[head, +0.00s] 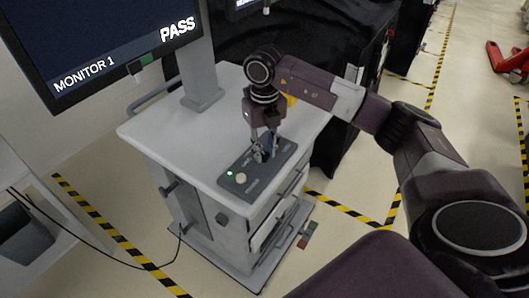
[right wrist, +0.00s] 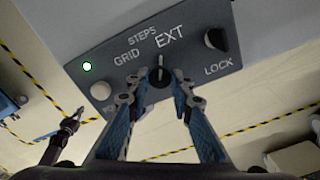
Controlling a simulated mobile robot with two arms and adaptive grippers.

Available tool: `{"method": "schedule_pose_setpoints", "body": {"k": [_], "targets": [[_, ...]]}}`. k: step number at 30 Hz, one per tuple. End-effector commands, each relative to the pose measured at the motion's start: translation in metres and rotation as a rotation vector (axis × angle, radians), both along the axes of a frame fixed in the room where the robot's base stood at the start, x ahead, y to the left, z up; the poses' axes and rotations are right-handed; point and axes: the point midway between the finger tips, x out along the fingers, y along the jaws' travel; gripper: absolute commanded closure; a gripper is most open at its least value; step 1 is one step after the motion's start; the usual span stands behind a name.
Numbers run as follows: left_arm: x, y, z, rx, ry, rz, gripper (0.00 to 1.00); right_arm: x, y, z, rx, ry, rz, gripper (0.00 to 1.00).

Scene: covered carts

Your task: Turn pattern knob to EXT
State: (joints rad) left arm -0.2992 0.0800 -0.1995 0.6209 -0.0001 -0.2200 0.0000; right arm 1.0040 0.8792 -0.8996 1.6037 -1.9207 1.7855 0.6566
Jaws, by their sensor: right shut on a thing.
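The pattern knob (right wrist: 158,88) is a small dark round knob on the dark control panel (right wrist: 105,72), with the printed words GRID, STEPS and EXT around its upper side. Its pale pointer mark points up in the right wrist view, toward the area between STEPS and EXT, closer to EXT. My right gripper (right wrist: 159,82) is shut on the knob, a blue-padded finger on each side. It reaches down onto the panel in the head view (head: 264,154), where its fingers hide the knob. My left gripper is not seen.
The panel lies on a white cart top (head: 185,130). A pale round button (right wrist: 101,91) and a lit green lamp (right wrist: 87,66) are at its left, a dark LOCK knob (right wrist: 215,40) at its right. A monitor (head: 110,45) reading PASS stands behind. Black covered carts (head: 340,130) stand close at the right.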

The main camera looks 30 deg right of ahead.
Motion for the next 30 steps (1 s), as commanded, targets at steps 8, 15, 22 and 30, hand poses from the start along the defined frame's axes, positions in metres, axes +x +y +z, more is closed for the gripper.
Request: {"method": "schedule_pose_setpoints", "body": {"k": [8,15,22,30], "targets": [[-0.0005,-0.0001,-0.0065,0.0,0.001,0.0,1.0,0.0019,-0.0012,0.0021,-0.001,-0.007,-0.194,1.0],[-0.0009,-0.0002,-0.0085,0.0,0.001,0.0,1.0,0.002,-0.0011,0.0028,0.0,-0.008,-0.288,1.0],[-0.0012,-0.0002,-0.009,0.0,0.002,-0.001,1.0,0.0022,-0.0011,0.0032,0.001,-0.008,-0.32,1.0],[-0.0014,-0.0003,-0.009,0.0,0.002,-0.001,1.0,0.0024,-0.0011,0.0034,0.001,-0.009,-0.323,1.0]]}}
